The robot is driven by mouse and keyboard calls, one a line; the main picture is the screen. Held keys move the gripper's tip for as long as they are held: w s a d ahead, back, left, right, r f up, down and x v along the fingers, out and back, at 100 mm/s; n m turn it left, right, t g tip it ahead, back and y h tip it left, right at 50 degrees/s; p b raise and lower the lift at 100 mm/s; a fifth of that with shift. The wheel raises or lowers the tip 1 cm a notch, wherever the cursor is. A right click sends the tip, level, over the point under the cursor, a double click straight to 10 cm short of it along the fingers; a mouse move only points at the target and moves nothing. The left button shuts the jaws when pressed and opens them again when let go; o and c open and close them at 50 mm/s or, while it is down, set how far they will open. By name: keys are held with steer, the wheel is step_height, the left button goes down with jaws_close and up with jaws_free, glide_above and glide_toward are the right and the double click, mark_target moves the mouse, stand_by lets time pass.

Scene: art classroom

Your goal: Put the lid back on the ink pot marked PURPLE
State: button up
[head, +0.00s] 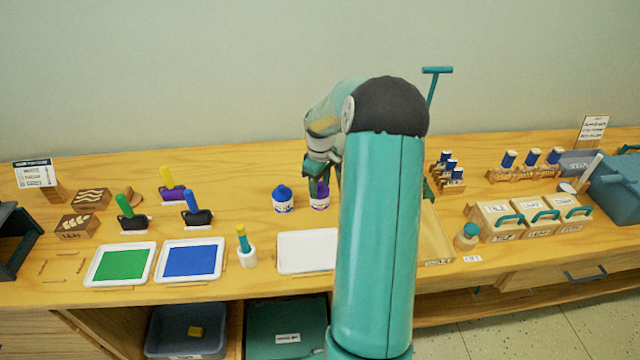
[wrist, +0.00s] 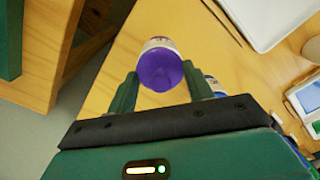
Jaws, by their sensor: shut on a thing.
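The white ink pot with a purple label (head: 320,203) stands on the wooden counter, beside the white-and-blue ink pot (head: 283,203). My gripper (head: 318,176) is directly above the purple pot, pointing down. In the wrist view my gripper (wrist: 161,82) is shut on the purple lid (wrist: 160,70), one finger on each side. The white pot (wrist: 158,42) shows just beyond the lid, lined up with it. I cannot tell whether the lid is seated or slightly above the rim. The blue pot (wrist: 213,83) is mostly hidden behind the right finger.
A blank white tray (head: 306,252) lies in front of the pots, partly behind my arm. Green (head: 123,265) and blue (head: 190,260) trays and a white glue-like bottle (head: 246,256) are to the left. Lidded wooden boxes (head: 500,222) stand at the right.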

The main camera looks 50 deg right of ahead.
stand_by(0.3)
steer(key=o, duration=1.5)
steer(key=shift+r, duration=0.1)
steer(key=shift+r, duration=3.45)
jaws_close()
steer(key=shift+f, duration=1.4)
steer(key=shift+f, duration=0.35)
